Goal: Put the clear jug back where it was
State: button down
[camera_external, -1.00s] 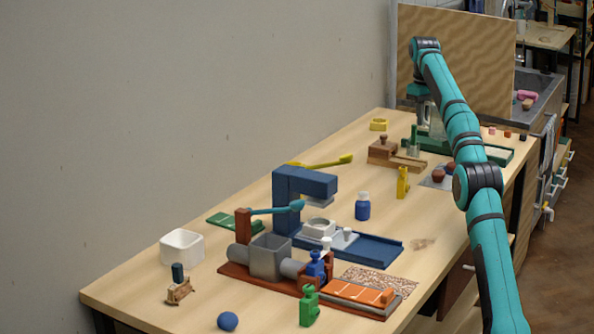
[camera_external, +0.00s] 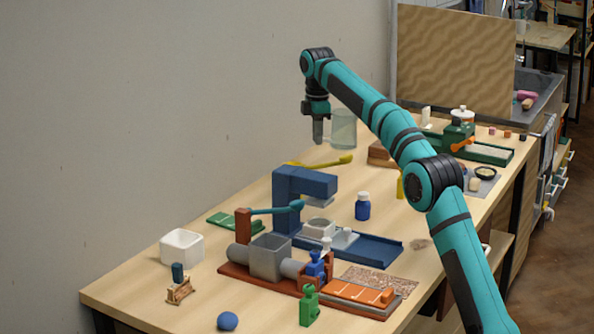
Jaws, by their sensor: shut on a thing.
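The clear jug (camera_external: 343,129) is a see-through, pale green vessel, held upright in the air above the far left part of the table. My gripper (camera_external: 320,138) points down at the jug's left side and is shut on it. The jug is above and behind the yellow lever, clear of the table. Exactly where the fingers grip it is too small to tell.
Below are a blue press (camera_external: 305,184) with a yellow lever (camera_external: 320,162), and a blue bottle (camera_external: 362,206). A red-based machine (camera_external: 268,257) and a white bin (camera_external: 182,246) stand nearer. A green machine (camera_external: 480,147) stands at the back right. The table's left strip is mostly clear.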

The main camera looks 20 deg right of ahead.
jog(key=shift+s+a+f, duration=0.1)
jog(key=shift+f, duration=2.4)
jog(key=shift+s+a+f, duration=0.1)
jog(key=shift+f, duration=2.35)
jog(key=shift+f, duration=0.15)
jog(key=c, duration=1.5)
grip_release()
jog(key=shift+w, duration=0.1)
jog(key=shift+r, duration=6.1)
